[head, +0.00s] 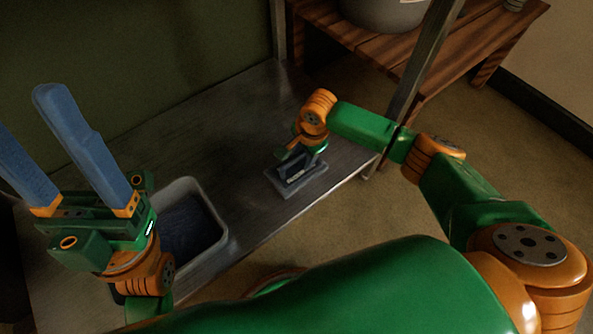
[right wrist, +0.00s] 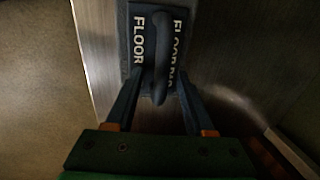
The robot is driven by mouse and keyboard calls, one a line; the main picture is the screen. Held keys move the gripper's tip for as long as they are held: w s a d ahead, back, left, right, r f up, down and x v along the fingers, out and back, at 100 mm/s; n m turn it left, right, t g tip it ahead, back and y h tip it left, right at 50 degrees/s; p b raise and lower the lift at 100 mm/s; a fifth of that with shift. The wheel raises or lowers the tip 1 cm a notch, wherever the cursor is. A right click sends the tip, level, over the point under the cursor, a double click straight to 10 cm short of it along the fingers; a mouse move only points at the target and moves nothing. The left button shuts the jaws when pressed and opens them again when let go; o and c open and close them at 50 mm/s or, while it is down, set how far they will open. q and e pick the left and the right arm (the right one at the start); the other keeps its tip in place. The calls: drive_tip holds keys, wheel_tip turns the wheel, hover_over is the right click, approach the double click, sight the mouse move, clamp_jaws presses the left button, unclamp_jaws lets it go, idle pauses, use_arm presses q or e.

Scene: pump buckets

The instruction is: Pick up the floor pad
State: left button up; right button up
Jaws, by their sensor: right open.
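The floor pad (head: 284,187) is a flat grey block with a raised handle on the metal surface. In the right wrist view the pad (right wrist: 138,42) is dark with white "FLOOR" lettering, and its curved handle (right wrist: 160,58) stands up in the middle. My right gripper (head: 293,168) is over the pad, pointing down. In the right wrist view its open fingers (right wrist: 160,88) are on either side of the handle, with gaps showing. My left gripper (head: 20,112) is open and empty at the left, its blue fingers pointing up.
A wooden table (head: 425,55) with a pale bucket (head: 385,14) stands at the back right. A metal post (head: 420,70) rises between the tables.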

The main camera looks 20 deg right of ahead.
clamp_jaws()
idle(0.3)
